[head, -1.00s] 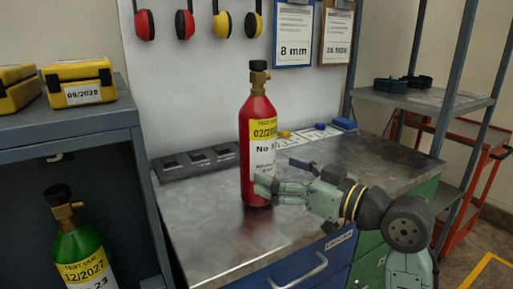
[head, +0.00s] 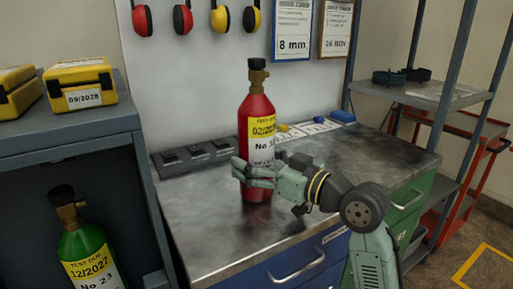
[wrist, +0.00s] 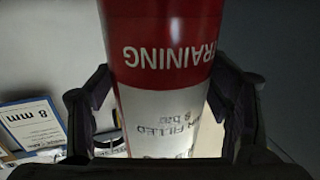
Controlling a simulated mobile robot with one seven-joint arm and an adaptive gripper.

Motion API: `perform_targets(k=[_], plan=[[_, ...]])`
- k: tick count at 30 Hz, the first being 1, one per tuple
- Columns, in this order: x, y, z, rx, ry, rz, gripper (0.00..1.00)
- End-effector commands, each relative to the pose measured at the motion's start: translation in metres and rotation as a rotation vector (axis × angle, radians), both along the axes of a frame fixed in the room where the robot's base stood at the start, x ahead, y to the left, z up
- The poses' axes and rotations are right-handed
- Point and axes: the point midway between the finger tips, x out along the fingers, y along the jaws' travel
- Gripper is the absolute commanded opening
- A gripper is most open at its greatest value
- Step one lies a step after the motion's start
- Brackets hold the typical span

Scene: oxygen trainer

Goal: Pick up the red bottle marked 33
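The red bottle (head: 257,112) stands upright on the metal worktop, with a brass valve on top and a yellow and white label. The label reads 02/20 and "No 3", with its end hard to read. My gripper (head: 248,172) is at the lower half of the bottle, in front of part of it. In the wrist view the bottle (wrist: 165,90) fills the middle, with "TRAINING" upside down on its red band. My gripper's dark fingers (wrist: 162,88) stand open on either side of it. Slim gaps show beside the bottle, and no firm grip is visible.
A green bottle (head: 88,250) marked 12/2027 and No 23 stands in the grey cabinet at left. Yellow cases (head: 80,84) lie on top of that cabinet. Low dark trays (head: 195,157) lie behind the red bottle. The worktop (head: 385,160) is clear to the right.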

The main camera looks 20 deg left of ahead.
Motion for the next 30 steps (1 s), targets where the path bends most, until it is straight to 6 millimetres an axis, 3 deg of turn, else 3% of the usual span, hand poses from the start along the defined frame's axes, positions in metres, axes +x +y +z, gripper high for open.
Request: perform_targets(k=[30], plan=[[0.0000, -0.0004, 0.0002, 0.000, 0.000, -0.001, 0.01]])
